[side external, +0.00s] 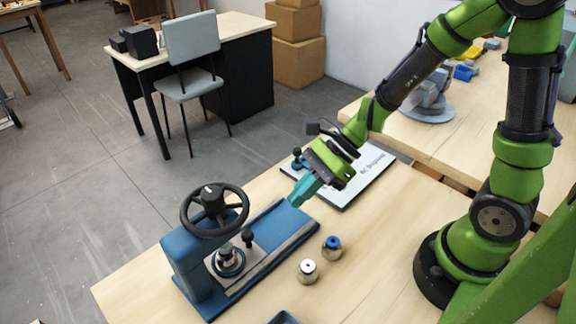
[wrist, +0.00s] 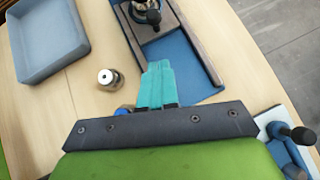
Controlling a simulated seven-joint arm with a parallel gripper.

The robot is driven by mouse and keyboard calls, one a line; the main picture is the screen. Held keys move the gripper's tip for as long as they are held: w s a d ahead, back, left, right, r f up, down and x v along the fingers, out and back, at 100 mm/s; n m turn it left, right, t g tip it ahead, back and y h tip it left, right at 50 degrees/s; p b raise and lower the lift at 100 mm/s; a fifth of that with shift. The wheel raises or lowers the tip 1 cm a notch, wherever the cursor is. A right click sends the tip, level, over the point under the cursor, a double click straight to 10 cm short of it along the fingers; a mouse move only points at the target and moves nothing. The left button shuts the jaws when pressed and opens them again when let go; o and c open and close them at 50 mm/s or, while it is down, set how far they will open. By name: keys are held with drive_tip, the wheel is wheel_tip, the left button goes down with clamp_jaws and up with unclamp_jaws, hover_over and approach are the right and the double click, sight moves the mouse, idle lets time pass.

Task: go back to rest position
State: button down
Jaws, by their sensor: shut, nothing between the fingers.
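My gripper (side external: 304,190) has teal fingers and hangs over the back right end of the blue press base, pointing down and to the left. In the wrist view its fingers (wrist: 156,84) lie together with nothing between them. The arm reaches over the table from its mount at the right. I cannot tell the exact height of the fingertips above the blue base.
The blue press (side external: 183,262) with a black handwheel (side external: 214,208) stands at the left. A white-topped part (side external: 307,271) and a blue-topped part (side external: 332,246) stand beside it. A white board (side external: 362,180) lies behind my gripper. A blue-grey tray (wrist: 48,38) shows in the wrist view.

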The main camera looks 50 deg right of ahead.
drive_tip(key=s+d+r+n+t+h, duration=0.2)
drive_tip(key=s+d+r+n+h, duration=0.1)
drive_tip(key=r+n, duration=0.4)
drive_tip(key=s+d+r+n+t+h, duration=0.2)
drive_tip(key=s+d+r+n+h, duration=0.1)
drive_tip(key=d+r+n, duration=0.3)
wheel_tip(320, 180, up, 3)
drive_tip(key=s+n, duration=0.1)
drive_tip(key=n, duration=0.3)
drive_tip(key=shift+d+f+n+h, duration=0.2)
drive_tip(key=shift+d+n+h, duration=0.1)
drive_tip(key=shift+h, duration=0.1)
